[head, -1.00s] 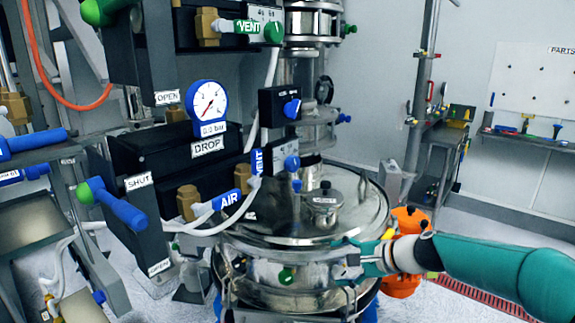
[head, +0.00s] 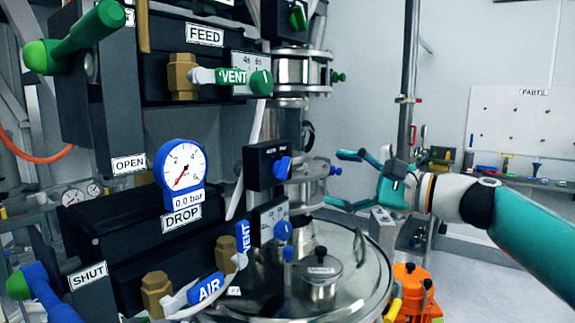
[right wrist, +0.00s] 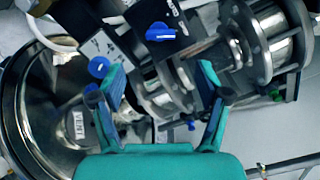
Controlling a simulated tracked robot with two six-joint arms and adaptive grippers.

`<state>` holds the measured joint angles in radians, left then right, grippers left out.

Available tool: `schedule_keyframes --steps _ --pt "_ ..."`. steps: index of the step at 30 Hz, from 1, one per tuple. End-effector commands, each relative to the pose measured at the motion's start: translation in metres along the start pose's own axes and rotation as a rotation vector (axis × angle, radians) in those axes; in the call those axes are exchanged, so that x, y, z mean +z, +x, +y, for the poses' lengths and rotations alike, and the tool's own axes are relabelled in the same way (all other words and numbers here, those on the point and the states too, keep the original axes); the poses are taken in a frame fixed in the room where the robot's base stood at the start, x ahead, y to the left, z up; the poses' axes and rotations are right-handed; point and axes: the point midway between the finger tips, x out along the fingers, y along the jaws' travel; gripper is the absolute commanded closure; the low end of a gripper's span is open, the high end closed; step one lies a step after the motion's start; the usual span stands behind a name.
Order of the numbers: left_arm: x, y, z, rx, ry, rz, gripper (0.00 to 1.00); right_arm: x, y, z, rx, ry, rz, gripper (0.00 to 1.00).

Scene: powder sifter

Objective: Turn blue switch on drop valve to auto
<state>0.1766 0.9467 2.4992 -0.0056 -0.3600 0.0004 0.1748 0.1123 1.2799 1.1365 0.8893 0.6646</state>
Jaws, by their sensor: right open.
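The blue switch (head: 282,168) is a small knob on the front of a black box (head: 256,166), right of the pressure gauge and the DROP label (head: 182,216). It also shows in the right wrist view (right wrist: 160,32), above and between the fingers. My right gripper (head: 345,180) is open and empty, to the right of the switch and apart from it, with its fingers pointing left. In the right wrist view its two teal fingers (right wrist: 160,85) are spread, with pipework behind them. The switch's setting is too small to read. My left gripper is not in view.
The blue gauge (head: 183,172) reads 0.0 bar. Blue AIR (head: 207,289) and VENT (head: 243,240) handles are below right. A steel lid (head: 350,265) with a small pot (head: 318,278) lies beneath. A grey post (head: 408,90) stands behind my right arm.

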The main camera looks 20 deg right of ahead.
Motion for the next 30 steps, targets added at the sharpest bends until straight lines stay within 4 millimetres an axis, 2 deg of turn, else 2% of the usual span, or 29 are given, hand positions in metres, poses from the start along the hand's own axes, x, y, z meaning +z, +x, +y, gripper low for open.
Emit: schedule_keyframes --steps 1,6,12,15,21,29,30 --pt "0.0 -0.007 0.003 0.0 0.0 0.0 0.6 0.002 0.014 -0.002 0.004 0.001 -0.005 0.24" --pt "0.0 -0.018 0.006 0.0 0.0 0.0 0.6 0.003 0.053 -0.002 0.005 0.001 -0.006 0.24" --pt "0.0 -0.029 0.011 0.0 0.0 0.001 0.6 0.003 0.09 -0.001 0.004 -0.001 -0.005 0.24" --pt "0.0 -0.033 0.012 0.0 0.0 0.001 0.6 0.002 0.103 -0.001 0.004 -0.001 -0.004 0.24" --pt "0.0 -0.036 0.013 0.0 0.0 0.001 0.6 0.002 0.115 0.001 0.003 -0.001 -0.004 0.24" --pt "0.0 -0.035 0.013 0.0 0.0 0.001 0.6 0.002 0.116 0.001 0.003 -0.002 -0.004 0.24" --pt "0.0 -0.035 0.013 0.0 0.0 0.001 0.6 0.002 0.116 0.001 0.003 -0.002 -0.004 0.28"
